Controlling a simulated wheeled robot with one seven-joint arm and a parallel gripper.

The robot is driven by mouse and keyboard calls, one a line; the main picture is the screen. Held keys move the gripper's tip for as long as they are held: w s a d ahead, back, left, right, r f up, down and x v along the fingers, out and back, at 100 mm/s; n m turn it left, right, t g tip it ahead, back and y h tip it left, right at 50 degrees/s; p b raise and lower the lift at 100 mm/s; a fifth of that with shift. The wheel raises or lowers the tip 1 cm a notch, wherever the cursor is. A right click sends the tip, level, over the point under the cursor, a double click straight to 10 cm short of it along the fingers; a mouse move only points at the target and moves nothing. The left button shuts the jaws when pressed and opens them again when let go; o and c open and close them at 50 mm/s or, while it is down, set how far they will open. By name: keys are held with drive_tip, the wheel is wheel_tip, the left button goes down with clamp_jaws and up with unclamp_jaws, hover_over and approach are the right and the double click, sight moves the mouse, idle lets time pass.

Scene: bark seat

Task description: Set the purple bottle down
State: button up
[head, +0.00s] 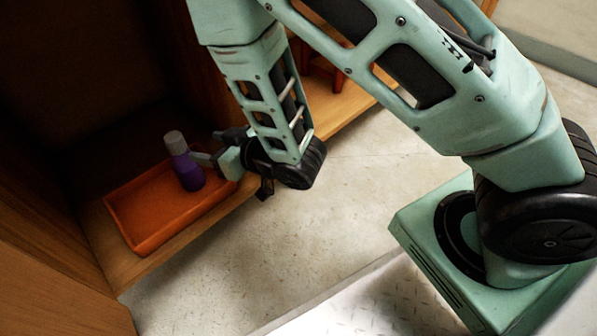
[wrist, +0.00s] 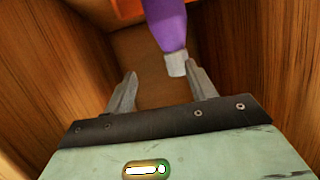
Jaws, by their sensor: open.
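The purple bottle (head: 188,171) with a grey cap stands, seemingly upright, in the right part of an orange tray (head: 124,222) in the head view. My gripper (head: 204,159) is at the bottle's right side, at about the height of its upper body. In the wrist view, my gripper (wrist: 164,88) is open, its two fingers spread apart. The bottle (wrist: 165,22) shows at the top there, its cap near the right finger. I cannot tell whether a finger touches it.
The tray sits on a wooden cabinet shelf (head: 150,264) close to its front edge. Wooden walls (wrist: 45,60) rise on both sides of my gripper in the wrist view. The tray's left part is empty. Pale floor (head: 350,215) lies in front.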

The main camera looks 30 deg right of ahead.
drive_tip(key=s+d+r+g+h, duration=0.2)
drive_tip(key=s+r+g, duration=0.2)
drive_tip(key=s, duration=0.4)
drive_tip(key=s+d+r+n+g+h, duration=0.1)
drive_tip(key=s+d+r+g+h, duration=0.2)
drive_tip(key=s, duration=0.5)
drive_tip(key=s+d+r+g+h, duration=0.2)
drive_tip(key=s+r+g, duration=0.3)
drive_tip(key=s, duration=0.2)
drive_tip(key=shift+s+d+n+h, duration=0.2)
drive_tip(key=shift+s+n+h, duration=0.1)
drive_tip(key=shift+s, duration=0.1)
